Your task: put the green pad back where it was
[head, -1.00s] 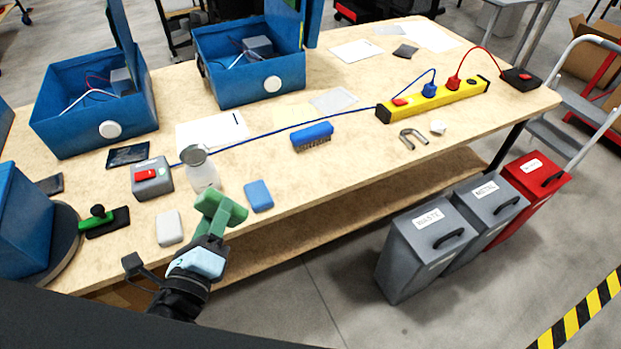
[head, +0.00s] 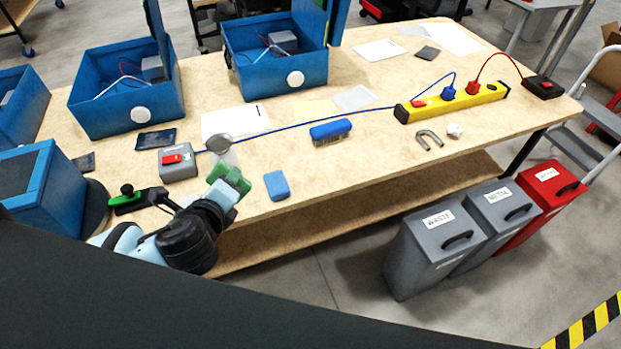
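My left gripper (head: 226,186) is over the near edge of the table, left of the blue pad. A green pad (head: 232,177) shows at its tip, and the gripper looks shut on it, held above the tabletop. The fingers are small here and partly merge with the green, so the exact grip is hard to see. The blue pad (head: 277,186) lies flat on the table just to the right, apart from the gripper. My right gripper is not in view.
A clear jar with a grey lid (head: 218,144) stands close behind the gripper. A grey box with a red switch (head: 178,162) and a green-handled black tool (head: 125,201) are to the left. A blue brush (head: 330,130) lies right. Bare tabletop (head: 345,172) extends right of the blue pad.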

